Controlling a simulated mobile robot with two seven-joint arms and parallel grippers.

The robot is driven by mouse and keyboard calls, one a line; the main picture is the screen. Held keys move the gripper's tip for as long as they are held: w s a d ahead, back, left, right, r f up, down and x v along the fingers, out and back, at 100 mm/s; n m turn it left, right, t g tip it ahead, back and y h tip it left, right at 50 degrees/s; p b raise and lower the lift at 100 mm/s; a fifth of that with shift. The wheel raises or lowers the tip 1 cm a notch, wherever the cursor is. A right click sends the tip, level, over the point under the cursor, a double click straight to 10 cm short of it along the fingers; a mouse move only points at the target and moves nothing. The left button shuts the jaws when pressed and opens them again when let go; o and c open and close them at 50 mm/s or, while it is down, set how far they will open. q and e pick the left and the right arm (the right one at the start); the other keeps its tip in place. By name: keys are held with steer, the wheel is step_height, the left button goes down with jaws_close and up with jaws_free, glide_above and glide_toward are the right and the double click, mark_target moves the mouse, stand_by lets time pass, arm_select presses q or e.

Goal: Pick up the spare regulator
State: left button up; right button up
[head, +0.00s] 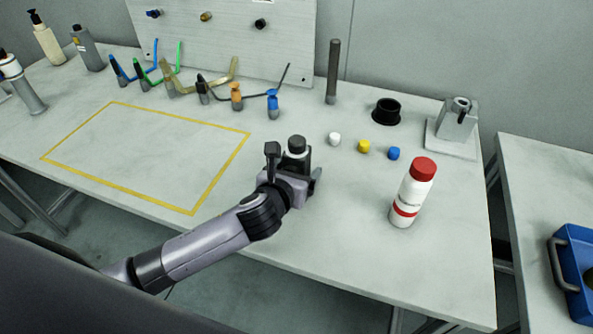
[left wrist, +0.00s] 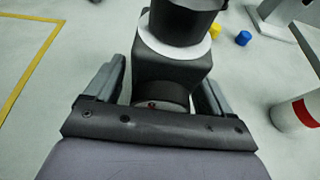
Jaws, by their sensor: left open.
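I take the spare regulator to be the dark grey body with a black knob and a white ring (head: 297,144), standing upright near the middle of the table. My left gripper (head: 297,178) is right at it in the head view and hides its lower part. In the left wrist view the regulator (left wrist: 172,68) stands between the two fingers of my left gripper (left wrist: 160,92). The fingers are open, one on each side, with a visible gap on the left; contact on the right is unclear. My right gripper is not in view.
A white bottle with a red cap (head: 413,192) stands to the right. Small white (head: 334,139), yellow (head: 364,146) and blue (head: 393,153) pieces lie behind. A yellow-outlined area (head: 150,158) on the left is empty. A dark post (head: 333,72) and hose fittings stand farther back.

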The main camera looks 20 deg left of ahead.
arm_select(q)
steer(key=shift+w, duration=0.2)
steer(key=c, duration=1.4)
steer(key=shift+o, duration=0.2)
steer(key=shift+r, duration=0.15)
